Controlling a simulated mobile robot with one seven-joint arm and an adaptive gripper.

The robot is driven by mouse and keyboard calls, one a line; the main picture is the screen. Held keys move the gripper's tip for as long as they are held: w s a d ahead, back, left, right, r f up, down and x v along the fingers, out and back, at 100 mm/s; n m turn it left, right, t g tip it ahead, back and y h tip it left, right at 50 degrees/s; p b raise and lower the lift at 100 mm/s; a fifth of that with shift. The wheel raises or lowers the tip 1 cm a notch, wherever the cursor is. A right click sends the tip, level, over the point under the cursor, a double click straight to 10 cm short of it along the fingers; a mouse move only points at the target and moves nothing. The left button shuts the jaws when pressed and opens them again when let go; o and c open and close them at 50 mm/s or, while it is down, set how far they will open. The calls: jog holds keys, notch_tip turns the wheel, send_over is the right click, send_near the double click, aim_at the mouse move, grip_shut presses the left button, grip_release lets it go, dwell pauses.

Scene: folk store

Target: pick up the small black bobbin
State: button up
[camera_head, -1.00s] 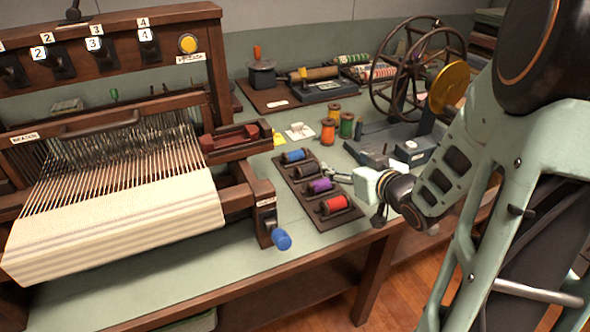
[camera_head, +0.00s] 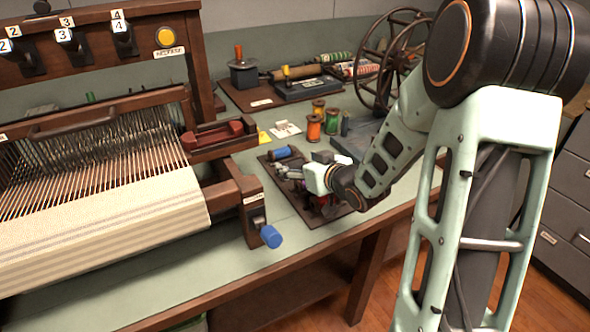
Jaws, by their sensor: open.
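The dark bobbin tray (camera_head: 297,205) lies on the green tabletop, right of the loom. The blue bobbin (camera_head: 283,153) shows at its far end. My gripper (camera_head: 284,170) is open over the tray just in front of the blue bobbin, at the black bobbin's place. The black bobbin cannot be made out clearly there among the fingers; whether they touch it I cannot tell. Part of the red bobbin (camera_head: 324,208) shows below my wrist at the near end.
The loom (camera_head: 110,215) with its blue-handled crank (camera_head: 271,237) stands close on the left. Thread spools (camera_head: 313,128) stand behind the tray. A large spoked wheel (camera_head: 385,60) is at the back right. Bare tabletop lies between the crank and the tray.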

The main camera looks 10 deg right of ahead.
jog(key=shift+w+a+f, duration=0.15)
jog(key=shift+w, duration=0.25)
jog(key=c, duration=1.2)
jog(key=shift+r, duration=0.25)
